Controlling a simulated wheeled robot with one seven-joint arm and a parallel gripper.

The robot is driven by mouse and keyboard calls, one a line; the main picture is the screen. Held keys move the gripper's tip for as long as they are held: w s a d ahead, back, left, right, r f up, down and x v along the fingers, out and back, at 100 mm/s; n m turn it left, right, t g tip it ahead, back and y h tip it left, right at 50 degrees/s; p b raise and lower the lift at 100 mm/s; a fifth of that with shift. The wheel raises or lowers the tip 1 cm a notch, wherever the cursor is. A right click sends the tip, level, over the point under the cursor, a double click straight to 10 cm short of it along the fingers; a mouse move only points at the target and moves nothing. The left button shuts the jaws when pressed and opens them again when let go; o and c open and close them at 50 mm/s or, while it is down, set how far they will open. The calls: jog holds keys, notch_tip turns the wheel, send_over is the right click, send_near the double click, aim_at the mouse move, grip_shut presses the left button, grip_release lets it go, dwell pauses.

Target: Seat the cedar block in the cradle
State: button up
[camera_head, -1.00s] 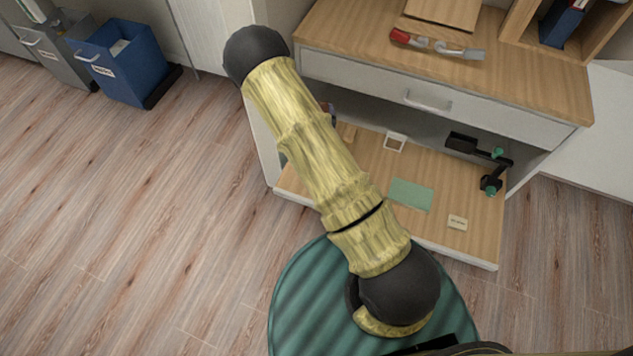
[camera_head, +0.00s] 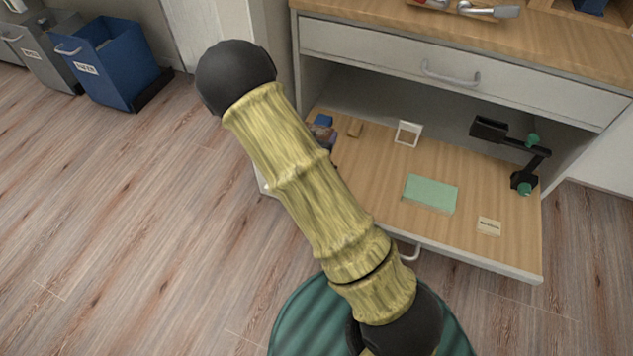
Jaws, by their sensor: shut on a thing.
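A small white square frame (camera_head: 408,133) with a brown inside stands toward the back of the pulled-out wooden shelf (camera_head: 365,185). It may be the cradle. I cannot tell whether that piece is the cedar block. Anything held in the gripper is hidden too.
On the shelf are a green pad (camera_head: 430,194), a small label card (camera_head: 488,226) and a black jointed stand with green knobs (camera_head: 523,160). Blue and brown items (camera_head: 322,128) are partly behind my arm. A drawer (camera_head: 450,70) sits above. A blue bin (camera_head: 108,62) stands left; floor there is clear.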

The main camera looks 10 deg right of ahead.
jog(key=f+b, duration=0.2)
jog(key=f, duration=0.1)
jog(key=shift+s+a, duration=0.2)
jog(key=shift+s, duration=0.2)
jog(key=shift+r+m+h, duration=0.1)
jog(key=shift+m+h, duration=0.2)
jog(key=shift+f+b, duration=2)
jog(key=shift+f, duration=1.15)
jog(key=shift+d, duration=0.1)
jog(key=shift+f+b, duration=1.25)
jog(key=shift+f, duration=0.6)
jog(key=shift+f, duration=0.15)
jog(key=o, duration=1)
jog(key=shift+c, duration=0.2)
